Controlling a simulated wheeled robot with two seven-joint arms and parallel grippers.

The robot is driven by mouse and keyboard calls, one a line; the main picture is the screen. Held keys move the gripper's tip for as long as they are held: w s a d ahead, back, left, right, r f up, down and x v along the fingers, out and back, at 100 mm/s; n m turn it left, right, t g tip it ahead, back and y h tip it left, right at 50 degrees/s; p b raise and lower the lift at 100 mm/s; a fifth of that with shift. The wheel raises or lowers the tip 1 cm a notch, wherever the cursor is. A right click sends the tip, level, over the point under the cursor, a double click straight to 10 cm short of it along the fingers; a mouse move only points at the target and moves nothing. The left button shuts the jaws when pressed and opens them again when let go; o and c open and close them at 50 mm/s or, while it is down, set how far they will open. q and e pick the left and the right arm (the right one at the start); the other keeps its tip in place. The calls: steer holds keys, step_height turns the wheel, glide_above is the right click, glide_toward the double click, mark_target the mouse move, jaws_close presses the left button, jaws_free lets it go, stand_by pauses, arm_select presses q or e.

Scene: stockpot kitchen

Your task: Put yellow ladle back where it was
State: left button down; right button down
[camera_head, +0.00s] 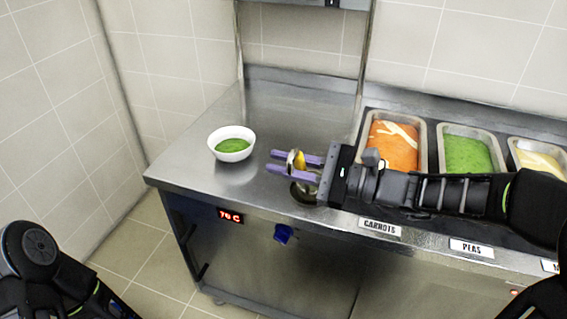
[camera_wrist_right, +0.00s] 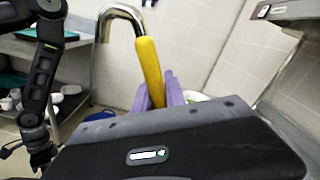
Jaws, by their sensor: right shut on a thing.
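The yellow ladle shows in the right wrist view as a yellow handle (camera_wrist_right: 149,72) with a curved metal hook at its top. My right gripper (camera_head: 296,163), with purple fingers, is shut on the yellow handle and holds the ladle roughly upright over the counter's front part. In the head view the handle (camera_head: 296,158) is seen nearly end-on between the fingers. A round metal part (camera_head: 303,194) shows just below them, partly hidden by the gripper; I cannot tell whether it touches the counter.
A white bowl (camera_head: 232,157) with green food stands left of the right gripper. Metal pans of orange (camera_head: 391,155), green (camera_head: 466,155) and pale food (camera_head: 540,162) sit at right behind my arm. Labels line the front edge. The counter (camera_head: 200,165) is bare around the bowl.

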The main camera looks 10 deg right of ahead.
steer(key=shift+f, duration=0.15)
steer(key=c, duration=1.4)
jaws_free()
steer(key=shift+b+v, duration=1.4)
steer(key=shift+v, duration=4.6)
